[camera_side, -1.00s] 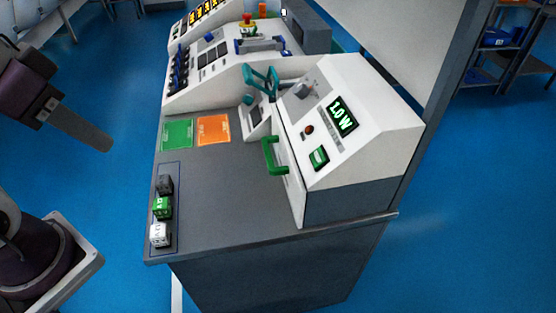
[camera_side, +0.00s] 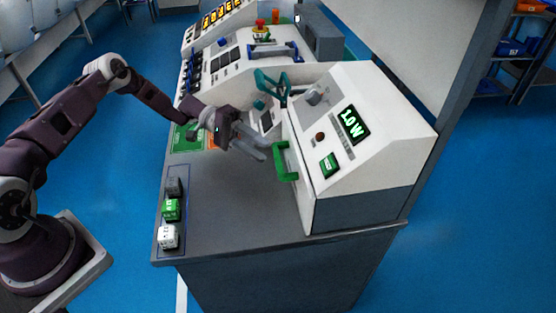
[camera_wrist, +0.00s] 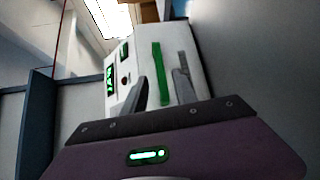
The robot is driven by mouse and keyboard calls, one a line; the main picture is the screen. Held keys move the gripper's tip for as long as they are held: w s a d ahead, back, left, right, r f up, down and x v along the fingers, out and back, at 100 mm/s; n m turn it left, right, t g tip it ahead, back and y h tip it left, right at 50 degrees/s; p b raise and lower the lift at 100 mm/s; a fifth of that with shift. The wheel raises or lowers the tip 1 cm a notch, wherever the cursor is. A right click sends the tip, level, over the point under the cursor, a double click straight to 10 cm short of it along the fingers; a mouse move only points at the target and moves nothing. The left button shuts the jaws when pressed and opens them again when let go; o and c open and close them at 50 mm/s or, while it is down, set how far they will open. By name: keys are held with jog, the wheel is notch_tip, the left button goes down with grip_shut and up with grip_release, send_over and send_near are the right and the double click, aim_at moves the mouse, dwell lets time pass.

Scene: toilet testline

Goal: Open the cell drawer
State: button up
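The cell drawer front (camera_side: 300,190) is a white panel low on the left side of the white console. Its green handle (camera_side: 284,163) stands out from it, and the drawer looks shut. My gripper (camera_side: 264,150) is above the grey bench, just left of the handle, fingers pointing at it. In the wrist view the two fingers of my gripper (camera_wrist: 163,90) are spread apart. The green handle (camera_wrist: 157,70) shows upright between them, farther off. Nothing is held. I cannot tell the exact gap between fingertips and handle.
Black, green and white cubes (camera_side: 168,237) stand in a tray strip at the bench's left front. A teal lever (camera_side: 272,86) rises behind the handle. The front of the grey bench top (camera_side: 235,220) is clear.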

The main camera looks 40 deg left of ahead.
aim_at(278, 159)
jog(key=d, duration=0.4)
jog(key=d+f, duration=0.1)
jog(key=d, duration=0.1)
jog(key=shift+d, duration=0.3)
jog(key=shift+c, duration=0.4)
grip_shut()
dwell(0.6)
